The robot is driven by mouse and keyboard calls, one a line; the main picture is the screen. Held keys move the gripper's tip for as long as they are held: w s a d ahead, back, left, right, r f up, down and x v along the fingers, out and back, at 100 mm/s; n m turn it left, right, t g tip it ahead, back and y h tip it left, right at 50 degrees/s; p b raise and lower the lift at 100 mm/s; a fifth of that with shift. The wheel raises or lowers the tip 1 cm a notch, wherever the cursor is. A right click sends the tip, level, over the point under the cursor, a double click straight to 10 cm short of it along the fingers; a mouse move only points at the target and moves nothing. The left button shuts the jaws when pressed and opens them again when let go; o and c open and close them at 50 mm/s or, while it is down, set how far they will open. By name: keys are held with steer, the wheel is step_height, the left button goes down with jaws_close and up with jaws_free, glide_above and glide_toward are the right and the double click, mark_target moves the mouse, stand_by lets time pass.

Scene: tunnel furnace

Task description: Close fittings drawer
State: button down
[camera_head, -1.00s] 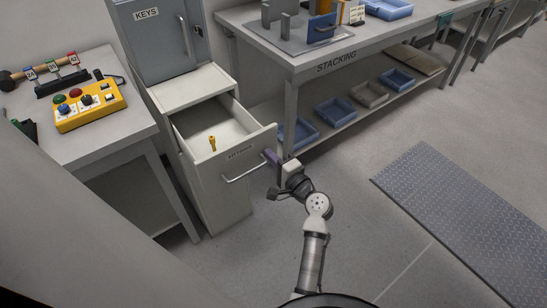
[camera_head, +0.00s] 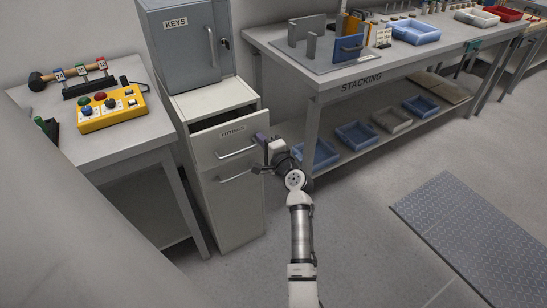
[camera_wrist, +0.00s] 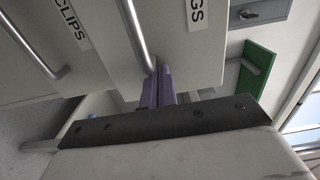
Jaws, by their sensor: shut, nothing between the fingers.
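The fittings drawer (camera_head: 226,145) is the top drawer of a pale cabinet. It stands slightly out, with a narrow dark gap along its top edge. Its bar handle (camera_head: 237,153) is on the front; the drawer's inside is hidden. My gripper (camera_head: 262,138) is at the right end of the drawer front. In the wrist view its purple fingers (camera_wrist: 158,84) are shut together with nothing between them. Their tips are at the drawer front (camera_wrist: 190,50), close by one end of the handle (camera_wrist: 137,35); I cannot tell whether they touch it.
Below is a shut drawer with its own handle (camera_head: 235,176), labelled CLIPS in the wrist view. A grey KEYS cabinet (camera_head: 180,50) stands on top. Open floor lies right of my arm.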

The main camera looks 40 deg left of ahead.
mark_target(255, 130)
steer(key=b+x, duration=0.1)
steer(key=x, duration=0.3)
steer(key=shift+w+a, duration=0.15)
steer(key=shift+a, duration=0.1)
steer(key=shift+w+r, duration=0.1)
steer(key=shift+r, duration=0.2)
steer(key=shift+a, duration=0.1)
